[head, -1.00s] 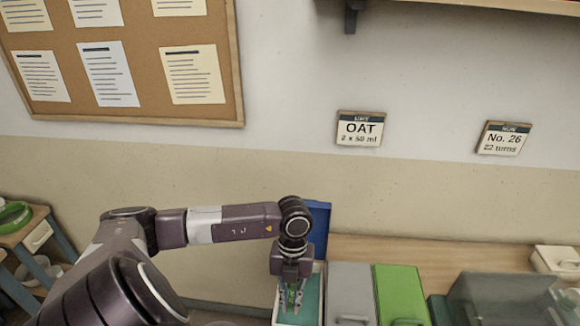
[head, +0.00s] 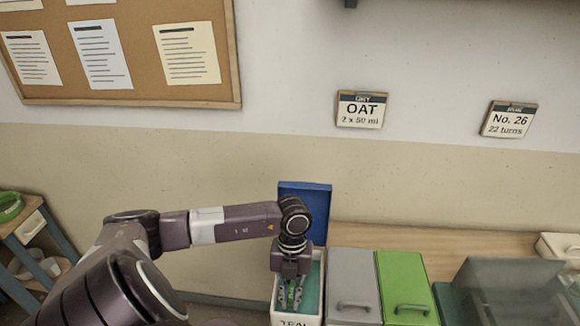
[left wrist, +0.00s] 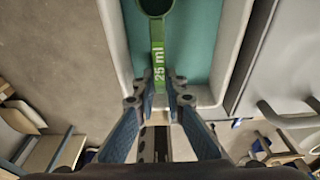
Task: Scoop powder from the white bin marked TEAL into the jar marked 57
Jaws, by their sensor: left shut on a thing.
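The white bin marked TEAL (head: 284,319) stands open on the worktop, its blue lid (head: 318,207) raised behind it. Teal powder (head: 313,287) lies inside; it also fills the bin in the left wrist view (left wrist: 198,45). My left gripper (head: 291,305) reaches down over the bin and is shut on the handle of a green scoop (left wrist: 157,52) marked 25 ml. The scoop's round cup is at the top of the left wrist view, over the powder; whether it holds powder I cannot tell. The jar marked 57 and my right gripper are not in view.
A grey lidded bin (head: 352,282) and a green lidded bin (head: 405,285) stand close to the right of the white bin. A see-through box (head: 505,285) is farther right. Wall signs read OAT 2 x 50 ml (head: 361,110) and No. 26, 22 turns (head: 509,120).

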